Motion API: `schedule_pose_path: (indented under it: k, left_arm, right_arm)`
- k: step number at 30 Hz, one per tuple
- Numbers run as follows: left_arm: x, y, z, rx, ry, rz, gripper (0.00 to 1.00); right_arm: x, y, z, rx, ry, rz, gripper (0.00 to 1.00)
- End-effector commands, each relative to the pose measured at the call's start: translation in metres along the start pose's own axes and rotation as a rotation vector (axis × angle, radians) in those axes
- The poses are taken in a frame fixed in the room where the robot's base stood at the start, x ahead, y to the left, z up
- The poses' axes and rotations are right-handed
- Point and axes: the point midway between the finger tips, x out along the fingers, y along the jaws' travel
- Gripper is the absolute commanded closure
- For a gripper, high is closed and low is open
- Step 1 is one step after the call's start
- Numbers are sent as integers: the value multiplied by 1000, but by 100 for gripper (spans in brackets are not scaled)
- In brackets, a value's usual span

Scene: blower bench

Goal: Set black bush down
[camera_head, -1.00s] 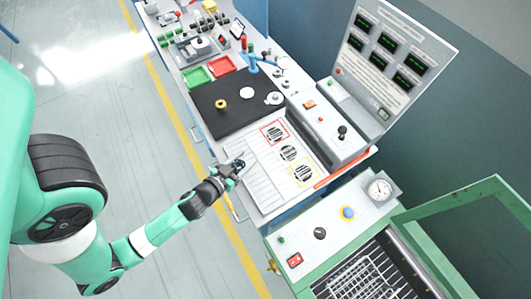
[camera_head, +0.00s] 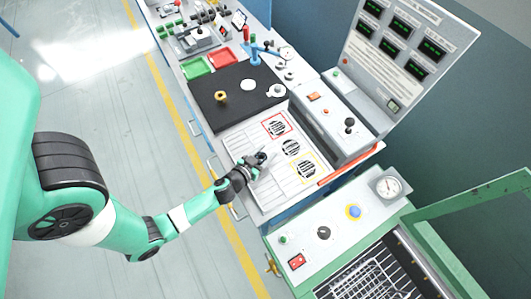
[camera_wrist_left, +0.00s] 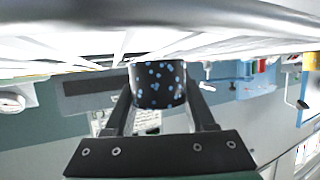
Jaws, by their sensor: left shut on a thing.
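My left gripper (camera_head: 257,166) is shut on the black bush (camera_wrist_left: 158,86), a short dark cylinder with light blue spots. In the left wrist view the bush sits between the two fingers, close to the pale slatted surface. In the head view the gripper is over the white slotted panel (camera_head: 238,144) at the near end of the bench, left of the round grilles. The bush is too small to make out clearly there. I cannot tell whether it touches the panel. My right gripper is not in view.
Three round grilles lie right of the gripper, including red-framed (camera_head: 277,126) and yellow-framed (camera_head: 306,168) ones. A black mat (camera_head: 225,112) beyond holds a brass bush (camera_head: 221,97) and pale rings. A grey control box (camera_head: 335,128) stands to the right.

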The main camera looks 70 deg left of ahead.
Motion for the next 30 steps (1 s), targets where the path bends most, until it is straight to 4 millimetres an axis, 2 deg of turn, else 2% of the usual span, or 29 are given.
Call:
schedule_pose_path:
  k: [5,6,10,11,22,26,30]
  left_arm:
    - [1,0,2,0,1,0,100]
    - [1,0,2,0,0,0,41]
    - [0,0,1,0,0,0,18]
    - [0,0,1,0,0,0,15]
    - [-4,0,0,1,-1,0,15]
    - [-26,0,1,2,-1,2,15]
    - [-61,1,4,6,-2,6,15]
  right_arm:
    - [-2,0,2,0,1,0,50]
    - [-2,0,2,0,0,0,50]
    - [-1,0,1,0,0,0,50]
    - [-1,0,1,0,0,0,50]
    - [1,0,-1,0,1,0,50]
    - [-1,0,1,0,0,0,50]
    - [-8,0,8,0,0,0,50]
